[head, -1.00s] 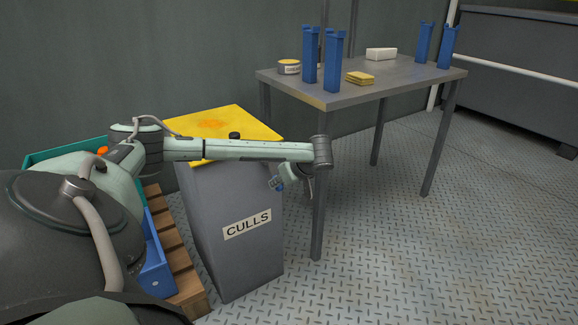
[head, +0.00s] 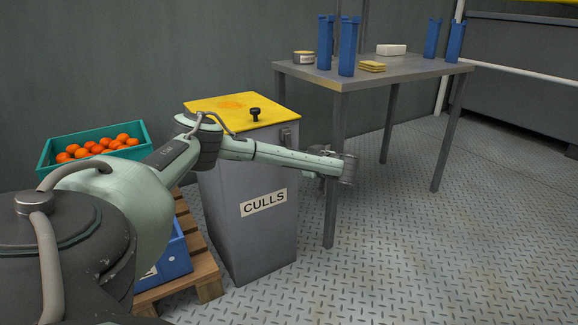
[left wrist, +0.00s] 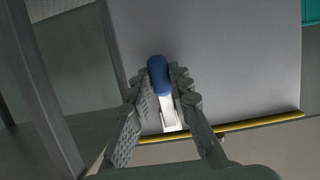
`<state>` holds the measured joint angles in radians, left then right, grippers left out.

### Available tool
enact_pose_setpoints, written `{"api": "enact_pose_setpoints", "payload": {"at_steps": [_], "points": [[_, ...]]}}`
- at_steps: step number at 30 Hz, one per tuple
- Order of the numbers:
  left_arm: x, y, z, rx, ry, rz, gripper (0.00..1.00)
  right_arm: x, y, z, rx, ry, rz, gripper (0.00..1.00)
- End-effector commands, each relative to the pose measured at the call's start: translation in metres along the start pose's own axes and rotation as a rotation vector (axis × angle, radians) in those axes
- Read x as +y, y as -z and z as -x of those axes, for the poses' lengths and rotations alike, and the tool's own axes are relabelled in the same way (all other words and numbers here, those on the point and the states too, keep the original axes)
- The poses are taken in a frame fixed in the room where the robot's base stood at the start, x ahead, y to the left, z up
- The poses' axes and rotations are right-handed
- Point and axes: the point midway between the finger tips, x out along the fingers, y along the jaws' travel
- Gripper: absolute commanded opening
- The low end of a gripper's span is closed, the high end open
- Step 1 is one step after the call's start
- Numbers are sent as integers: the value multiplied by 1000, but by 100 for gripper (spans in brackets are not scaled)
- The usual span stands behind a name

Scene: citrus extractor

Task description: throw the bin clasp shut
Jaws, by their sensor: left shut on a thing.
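The grey bin (head: 225,215) with a CULLS label stands left of the table. Its yellow lid (head: 215,103) lies flat on top and has a black knob (head: 254,114). In the left wrist view the bin clasp has a blue grip (left wrist: 159,76) and a pale metal strap (left wrist: 170,115) running toward the yellow lid edge (left wrist: 235,127). My left gripper (left wrist: 162,82) is shut on the blue grip, one finger on each side. In the head view my left gripper (head: 314,182) is beside the bin's right side, partly hidden by my arm, and the blue grip is hidden. My right gripper is not in view.
The table (head: 375,75) stands close to the bin's right, its near leg (head: 331,200) just beyond my left gripper. A teal crate of oranges (head: 92,155), a blue crate (head: 178,255) and a wooden pallet (head: 207,275) are left of the bin. The floor at right is clear.

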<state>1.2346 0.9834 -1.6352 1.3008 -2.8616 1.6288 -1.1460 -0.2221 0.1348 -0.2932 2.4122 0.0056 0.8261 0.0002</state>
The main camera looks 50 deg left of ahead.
Motion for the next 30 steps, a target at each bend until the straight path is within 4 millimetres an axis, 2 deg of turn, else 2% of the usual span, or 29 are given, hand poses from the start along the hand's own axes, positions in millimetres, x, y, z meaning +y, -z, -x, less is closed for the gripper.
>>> {"api": "enact_pose_setpoints", "payload": {"at_steps": [12,28,29,30], "points": [[10,-3,-9,146,2,-1,0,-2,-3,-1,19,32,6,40],[10,-3,-10,163,3,-1,0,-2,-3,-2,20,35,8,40],[10,-3,-10,163,3,-1,23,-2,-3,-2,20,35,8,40],[10,-3,-10,163,3,-2,28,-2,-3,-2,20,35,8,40]]}}
